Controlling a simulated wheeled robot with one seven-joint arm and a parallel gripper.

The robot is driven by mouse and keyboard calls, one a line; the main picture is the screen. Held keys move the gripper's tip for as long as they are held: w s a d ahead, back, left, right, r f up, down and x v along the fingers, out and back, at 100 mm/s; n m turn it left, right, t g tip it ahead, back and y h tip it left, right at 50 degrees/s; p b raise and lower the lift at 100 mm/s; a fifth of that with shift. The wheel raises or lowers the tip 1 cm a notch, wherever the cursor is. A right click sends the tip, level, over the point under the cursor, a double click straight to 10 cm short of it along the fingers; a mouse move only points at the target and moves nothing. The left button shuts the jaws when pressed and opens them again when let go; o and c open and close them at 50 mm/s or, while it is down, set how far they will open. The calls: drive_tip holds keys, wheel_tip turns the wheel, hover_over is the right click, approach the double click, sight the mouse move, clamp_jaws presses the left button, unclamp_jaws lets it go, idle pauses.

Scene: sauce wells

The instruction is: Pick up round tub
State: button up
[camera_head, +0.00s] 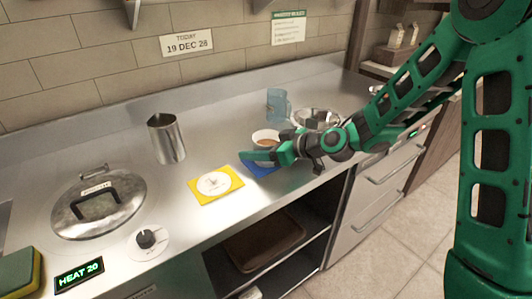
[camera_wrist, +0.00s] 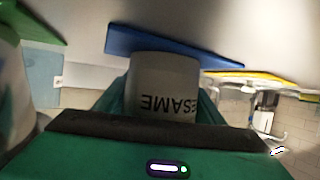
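A white round tub (camera_wrist: 165,82) with dark lettering that reads SESAME, upside down in the wrist view, stands between the green fingers of my gripper (camera_wrist: 163,105). One finger shows on each side, close to its wall; whether they press on it I cannot tell. A blue mat (camera_head: 259,168) lies under and in front of the gripper and also shows behind the tub in the wrist view (camera_wrist: 150,42).
A yellow mat with a round white label (camera_head: 215,184) lies left of the gripper. A blue clear jug (camera_head: 278,104) and a metal bowl (camera_head: 317,118) stand behind. The counter's front edge is close.

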sight(256, 135)
drive_tip(key=shift+c, duration=1.4)
drive_tip(key=shift+r, duration=0.1)
drive_tip(key=shift+r, duration=0.4)
wheel_tip(256, 135, up, 4)
drive_tip(key=shift+f, duration=0.25)
drive_tip(key=s+a+r, duration=0.6)
drive_tip(key=s, duration=0.3)
drive_tip(key=shift+s+a+r, duration=0.25)
drive_tip(key=shift+a+r, duration=0.05)
drive_tip(key=shift+a, duration=0.1)
drive_tip(key=shift+w+d, duration=0.1)
drive_tip(key=shift+w, duration=0.05)
